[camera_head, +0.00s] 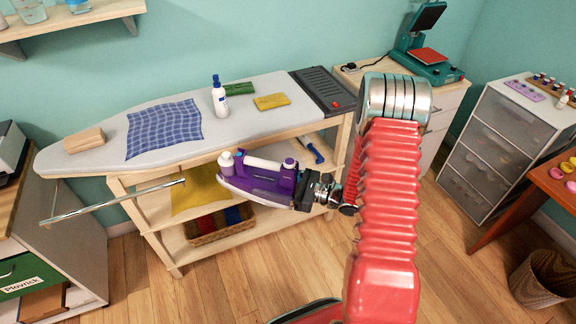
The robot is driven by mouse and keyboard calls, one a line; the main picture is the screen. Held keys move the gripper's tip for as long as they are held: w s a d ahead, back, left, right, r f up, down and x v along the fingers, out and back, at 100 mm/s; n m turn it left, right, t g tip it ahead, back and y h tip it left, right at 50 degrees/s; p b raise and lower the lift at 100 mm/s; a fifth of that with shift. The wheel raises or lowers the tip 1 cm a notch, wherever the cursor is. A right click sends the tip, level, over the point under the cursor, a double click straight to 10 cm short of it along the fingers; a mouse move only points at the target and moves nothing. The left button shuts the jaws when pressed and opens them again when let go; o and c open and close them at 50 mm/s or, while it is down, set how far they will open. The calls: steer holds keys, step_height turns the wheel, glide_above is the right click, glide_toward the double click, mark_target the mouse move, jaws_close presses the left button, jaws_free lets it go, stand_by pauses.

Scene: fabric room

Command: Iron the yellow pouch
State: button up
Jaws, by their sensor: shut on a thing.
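The yellow pouch (272,102) lies flat on the grey ironing board (180,137), near its right end. My gripper (299,188) is shut on a purple and white iron (262,180). The iron is in front of the board, lower in the picture than the pouch and apart from it. Its pointed end is toward the left. My red arm rises at the right and its end reaches left to the iron. The gripper's fingertips are partly hidden against the iron's rear.
A green pouch (239,89), white spray bottle (219,97), blue checked cloth (164,127) and wooden block (84,140) are on the board. A dark iron rest (323,90) is at its right end. A metal rail (110,201) sticks out at the left. Shelves below hold cloths.

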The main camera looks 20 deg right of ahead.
steer(key=shift+s+a+f+n+g+y, duration=0.15)
steer(key=shift+a+f+n+g+y, duration=0.1)
steer(key=shift+a, duration=0.45)
steer(key=shift+s+a+f+n+g+y, duration=0.15)
steer(key=shift+a+f+g, duration=0.1)
steer(key=shift+a, duration=0.4)
steer(key=shift+d, duration=0.1)
